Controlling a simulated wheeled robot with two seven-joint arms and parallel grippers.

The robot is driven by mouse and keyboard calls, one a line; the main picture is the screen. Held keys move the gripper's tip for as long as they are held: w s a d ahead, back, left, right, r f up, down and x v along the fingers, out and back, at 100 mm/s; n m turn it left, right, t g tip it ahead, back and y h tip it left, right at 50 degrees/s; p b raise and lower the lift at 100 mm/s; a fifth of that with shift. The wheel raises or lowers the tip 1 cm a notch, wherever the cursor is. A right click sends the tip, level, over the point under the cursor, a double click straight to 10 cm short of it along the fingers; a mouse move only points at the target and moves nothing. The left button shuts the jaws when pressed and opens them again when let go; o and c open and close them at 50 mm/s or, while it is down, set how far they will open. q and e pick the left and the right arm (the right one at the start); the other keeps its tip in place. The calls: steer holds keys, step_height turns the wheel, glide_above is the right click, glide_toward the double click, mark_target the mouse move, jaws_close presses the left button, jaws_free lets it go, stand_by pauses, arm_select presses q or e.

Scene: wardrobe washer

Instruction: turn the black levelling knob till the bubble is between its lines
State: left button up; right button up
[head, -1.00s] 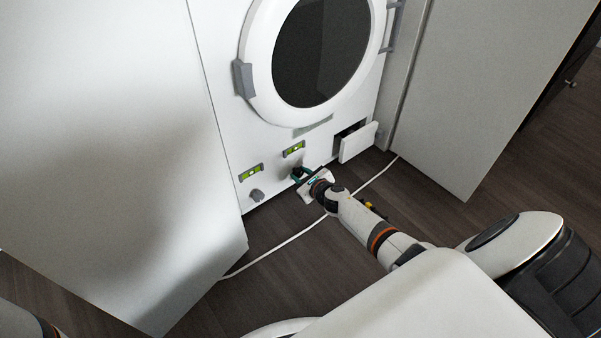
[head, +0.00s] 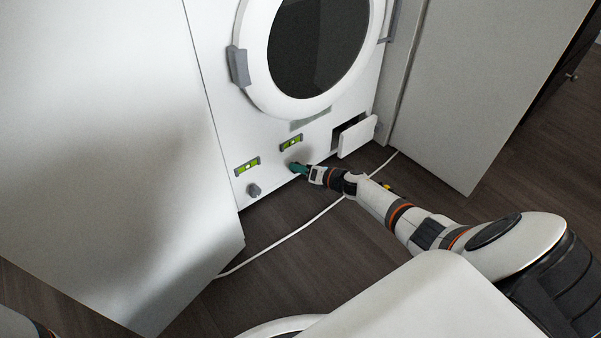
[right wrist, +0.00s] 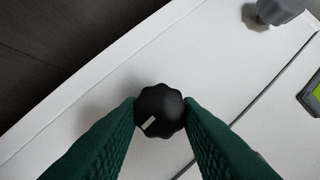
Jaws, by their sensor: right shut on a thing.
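The black levelling knob (right wrist: 160,110) has a scalloped rim and a pale mark on its face, at the lower left in the right wrist view. My right gripper (right wrist: 160,107) is shut on it, with one green finger against each side. In the head view the green fingers (head: 299,169) reach the low front of the white washer (head: 222,130) and largely hide the knob. A green level vial (head: 291,142) sits just above them; its bubble is too small to place against the lines. My left gripper is not in view.
A second green vial (head: 247,166) and a grey knob (head: 254,190) are to the left; the grey knob also shows in the right wrist view (right wrist: 278,10). An open flap (head: 358,137) stands out at the right. A white cable (head: 300,229) crosses the floor.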

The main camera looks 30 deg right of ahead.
steer(key=m+t+y+b, duration=0.1)
steer(key=m+b, duration=0.1)
steer(key=m, duration=0.1)
steer(key=m+t+y+b, duration=0.1)
steer(key=m+b, duration=0.2)
steer(key=m, duration=0.1)
steer(key=f+m+t+y+b, duration=0.1)
steer(key=m+b, duration=0.1)
steer(key=m, duration=0.1)
steer(key=shift+d+f+m+b, duration=0.1)
steer(key=shift+d+m+b, duration=0.1)
steer(key=shift+m+b, duration=0.15)
steer(key=m+t, duration=0.1)
steer(key=m, duration=0.2)
steer(key=m+t, duration=0.1)
steer(key=m, duration=0.2)
steer(key=shift+a+f+m+t, duration=0.1)
steer(key=shift+f+m+t, duration=0.05)
steer(key=shift+m+t, duration=0.25)
steer(key=o, duration=1)
